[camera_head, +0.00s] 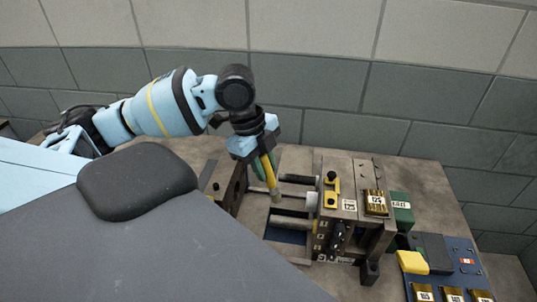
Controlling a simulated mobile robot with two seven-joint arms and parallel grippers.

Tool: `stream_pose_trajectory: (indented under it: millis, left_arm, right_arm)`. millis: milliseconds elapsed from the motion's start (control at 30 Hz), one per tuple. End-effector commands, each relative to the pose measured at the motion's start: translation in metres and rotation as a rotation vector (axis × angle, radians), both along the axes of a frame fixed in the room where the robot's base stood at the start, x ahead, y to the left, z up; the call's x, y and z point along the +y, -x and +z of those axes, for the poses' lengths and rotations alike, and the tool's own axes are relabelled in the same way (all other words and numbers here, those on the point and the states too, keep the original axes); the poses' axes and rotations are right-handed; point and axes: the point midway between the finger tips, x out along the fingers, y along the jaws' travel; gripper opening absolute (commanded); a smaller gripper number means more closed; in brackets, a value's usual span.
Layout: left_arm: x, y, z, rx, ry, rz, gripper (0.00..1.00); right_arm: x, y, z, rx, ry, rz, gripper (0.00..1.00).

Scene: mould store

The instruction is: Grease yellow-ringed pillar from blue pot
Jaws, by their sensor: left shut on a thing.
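My left gripper (262,150) is shut on a brush with a yellow handle (268,170), which points down. The brush tip (276,194) is over the gap of the open mould (345,170), close to its bare pillars. An upper pillar (298,179) and a lower pillar (291,213) run across the gap. I cannot make out a yellow ring on either, nor tell whether the tip touches one. No blue pot is clearly seen. My right gripper is out of view.
The mould stands on a brown bench (440,205) against a block wall. Yellow hardware (330,198) and a brass block (376,203) sit on its top. A green block (401,212) is beside it. A blue tray (462,247) with a yellow item (412,262) lies at the right.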

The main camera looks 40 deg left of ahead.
Motion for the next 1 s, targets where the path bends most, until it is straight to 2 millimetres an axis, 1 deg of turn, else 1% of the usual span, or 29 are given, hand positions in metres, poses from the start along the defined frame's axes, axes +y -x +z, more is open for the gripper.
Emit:
stream_pose_trajectory:
  millis: [267, 367, 533, 600, 1000]
  left_arm:
    - [-0.004, -0.003, -0.003, 0.001, 0.002, 0.0, 0.0]
    - [-0.009, -0.006, -0.007, 0.001, 0.002, 0.001, 0.0]
    - [-0.022, -0.013, -0.015, 0.001, 0.002, 0.0, 0.0]
    - [-0.027, -0.017, -0.024, 0.008, 0.002, 0.0, 0.0]
    - [-0.062, -0.038, -0.051, 0.007, 0.001, 0.0, 0.0]
  right_arm:
    - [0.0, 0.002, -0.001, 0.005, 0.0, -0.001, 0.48]
    - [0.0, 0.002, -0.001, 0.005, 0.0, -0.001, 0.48]
    - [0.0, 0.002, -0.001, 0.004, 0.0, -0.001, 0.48]
    - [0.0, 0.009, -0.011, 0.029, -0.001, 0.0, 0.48]
    - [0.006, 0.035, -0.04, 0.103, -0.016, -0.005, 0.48]
